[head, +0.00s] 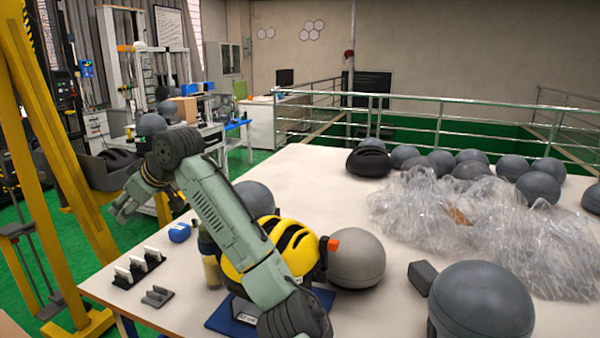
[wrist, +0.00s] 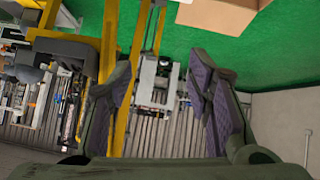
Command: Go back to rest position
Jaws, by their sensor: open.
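My gripper (head: 122,207) is open and empty in the head view, raised at the left past the table's left edge. In the wrist view its two fingers (wrist: 160,100) stand wide apart with nothing between them. My arm reaches up from the front of the table (head: 305,182) and bends to the left. The wrist view looks away from the table, toward green floor, yellow posts and a wall, and appears turned over.
A yellow helmet (head: 286,243) on a blue stand is partly hidden behind my arm. Grey headforms (head: 483,303), crumpled clear plastic (head: 490,225) and a blue object (head: 180,232) are on the table. A yellow frame (head: 48,130) stands close left of my gripper.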

